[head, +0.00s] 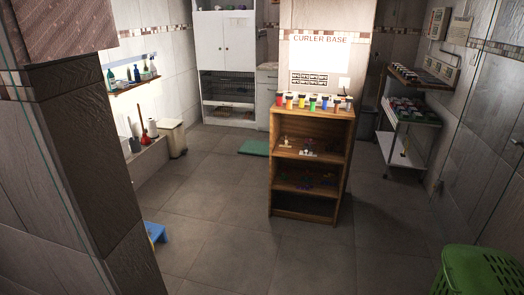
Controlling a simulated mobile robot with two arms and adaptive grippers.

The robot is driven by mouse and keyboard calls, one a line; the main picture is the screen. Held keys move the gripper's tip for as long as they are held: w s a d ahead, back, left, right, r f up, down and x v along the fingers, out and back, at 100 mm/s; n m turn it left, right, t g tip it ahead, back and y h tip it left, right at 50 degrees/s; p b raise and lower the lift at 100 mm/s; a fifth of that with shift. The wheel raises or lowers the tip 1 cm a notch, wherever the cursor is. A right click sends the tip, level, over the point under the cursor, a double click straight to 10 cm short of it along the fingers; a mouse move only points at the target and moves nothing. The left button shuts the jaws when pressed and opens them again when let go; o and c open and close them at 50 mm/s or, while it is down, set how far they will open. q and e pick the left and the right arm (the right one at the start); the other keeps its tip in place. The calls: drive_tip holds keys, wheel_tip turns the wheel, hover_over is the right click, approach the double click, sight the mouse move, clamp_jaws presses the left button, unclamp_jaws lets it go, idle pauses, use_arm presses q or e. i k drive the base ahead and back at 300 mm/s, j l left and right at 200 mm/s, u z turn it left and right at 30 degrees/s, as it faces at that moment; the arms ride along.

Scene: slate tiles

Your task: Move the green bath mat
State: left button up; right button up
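The green bath mat (254,147) lies flat on the grey tiled floor towards the back of the room, in front of the white cabinet. Its right end is hidden behind the wooden shelf unit. Neither of my grippers shows in the head view.
A wooden shelf unit (311,205) with coloured cups on top stands mid-room. A dark tiled wall corner (88,165) blocks the near left. The centre-left floor is clear.

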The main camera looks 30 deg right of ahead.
sight(260, 148)
drive_tip(key=i+l+z, duration=0.4)
drive_tip(key=i, duration=0.15)
drive_tip(key=i+z, duration=0.4)
drive_tip(key=i, duration=0.15)
drive_tip(key=i+z, duration=0.4)
drive_tip(key=i, duration=0.2)
drive_tip(key=i+u, duration=0.25)
drive_tip(key=i, duration=0.2)
drive_tip(key=i+u, duration=0.2)
drive_tip(key=i, duration=0.3)
drive_tip(key=i+l+u, duration=0.1)
drive_tip(key=i+u, duration=0.15)
drive_tip(key=i, duration=0.2)
drive_tip(key=i+l+u, duration=0.25)
drive_tip(key=i, duration=0.2)
drive_tip(key=i+j, duration=0.1)
drive_tip(key=i, duration=0.5)
drive_tip(key=i+j+z, duration=0.1)
drive_tip(key=i, duration=0.5)
drive_tip(key=i+j, duration=0.15)
drive_tip(key=i, duration=0.45)
drive_tip(key=i+j+z, duration=0.1)
drive_tip(key=i, duration=0.5)
